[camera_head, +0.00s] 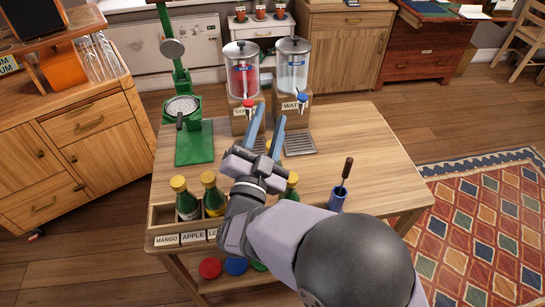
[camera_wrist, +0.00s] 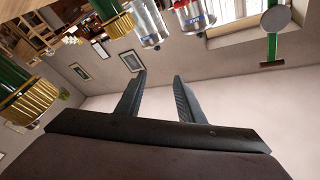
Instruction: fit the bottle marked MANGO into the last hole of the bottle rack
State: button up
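The bottle rack (camera_head: 161,217) is a wooden crate at the table's front left. Its front tags read MANGO (camera_head: 166,240), APPLE (camera_head: 193,238) and one starting LE, cut off by my arm. A yellow-capped green bottle (camera_head: 186,203) stands behind the MANGO tag and another (camera_head: 211,197) behind APPLE. A further yellow-capped bottle (camera_head: 292,184) shows right of my wrist, mostly hidden. The bottles' own labels are unreadable, and my arm hides the rack's right part. My gripper (camera_head: 269,114) is open and empty above the table; its spread fingers (camera_wrist: 159,76) show in the wrist view.
Red (camera_head: 242,72) and clear (camera_head: 292,70) drink dispensers stand at the table's back. A green press (camera_head: 186,125) stands at the back left. A blue cup (camera_head: 337,199) holding a dark-handled tool is at the right. The table's right middle is clear.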

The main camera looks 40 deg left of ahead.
jog(key=s+d+f+n+g+p, duration=0.2)
jog(key=s+f+n, duration=0.3)
jog(key=f+n, duration=0.2)
jog(key=shift+d+f+g+p, duration=0.3)
jog(key=shift+f+g, duration=0.1)
jog(key=shift+f, duration=0.5)
jog(key=shift+f+p+x, duration=0.1)
jog(key=shift+p+x, duration=0.2)
jog(key=shift+x, duration=0.95)
jog(key=shift+f+p+x, duration=0.15)
jog(key=shift+p+x, duration=0.15)
jog(key=shift+x, duration=1)
jog(key=shift+d, duration=0.15)
jog(key=shift+r, duration=0.1)
grip_shut()
